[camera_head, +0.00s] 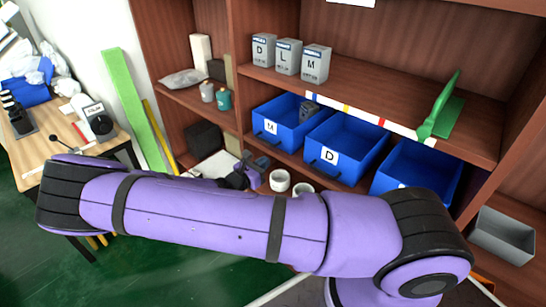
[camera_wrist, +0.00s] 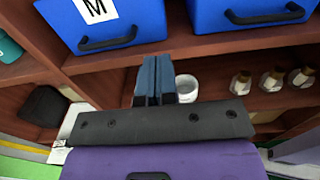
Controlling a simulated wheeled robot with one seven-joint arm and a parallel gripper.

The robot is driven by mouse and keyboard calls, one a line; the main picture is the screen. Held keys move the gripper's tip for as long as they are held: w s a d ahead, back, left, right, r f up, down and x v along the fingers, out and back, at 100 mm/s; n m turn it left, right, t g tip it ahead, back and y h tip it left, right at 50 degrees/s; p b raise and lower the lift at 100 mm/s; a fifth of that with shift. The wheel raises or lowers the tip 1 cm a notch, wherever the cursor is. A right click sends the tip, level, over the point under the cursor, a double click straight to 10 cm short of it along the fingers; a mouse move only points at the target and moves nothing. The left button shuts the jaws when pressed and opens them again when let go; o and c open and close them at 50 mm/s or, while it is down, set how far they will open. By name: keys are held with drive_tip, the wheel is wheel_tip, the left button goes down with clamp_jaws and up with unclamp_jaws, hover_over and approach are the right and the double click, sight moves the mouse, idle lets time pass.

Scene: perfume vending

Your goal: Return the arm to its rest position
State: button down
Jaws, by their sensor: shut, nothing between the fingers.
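My purple arm stretches across the front of the shelf in the head view. My gripper shows in the wrist view (camera_wrist: 154,80) with its two blue-grey fingers together and nothing between them. In the head view my gripper (camera_head: 258,165) is small and partly hidden behind my arm, near the lower shelf. In the wrist view the fingers point toward the shelf just below the blue bins. A white cup (camera_wrist: 187,88) stands just right of the fingers.
Blue bins (camera_head: 283,120) marked M and D stand on the middle shelf, under boxes marked D, L and M (camera_head: 264,50). Small bottles (camera_wrist: 273,80) stand at right in the wrist view. A wooden table (camera_head: 60,128) is at left, and a grey bin (camera_head: 503,236) at right.

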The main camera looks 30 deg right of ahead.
drive_tip(key=shift+s+a, duration=0.2)
drive_tip(key=shift+a, duration=0.5)
drive_tip(key=shift+r, duration=0.1)
drive_tip(key=s+r+m+g+y, duration=0.2)
drive_tip(key=s+r+m+y, duration=0.25)
drive_tip(key=r, duration=0.45)
drive_tip(key=s+r+m+g+y, duration=0.2)
drive_tip(key=s+r+m+y, duration=0.2)
drive_tip(key=r+m, duration=0.3)
drive_tip(key=s+r+m+g+y, duration=0.2)
drive_tip(key=s+r+m+y, duration=0.3)
drive_tip(key=r, duration=0.5)
drive_tip(key=s+a+r+m+t+y, duration=0.2)
drive_tip(key=s+r+m+t, duration=0.3)
drive_tip(key=s+r, duration=0.9)
drive_tip(key=shift+s+r+t+y, duration=0.25)
drive_tip(key=shift+s+t+y, duration=0.15)
drive_tip(key=shift+s+y, duration=0.45)
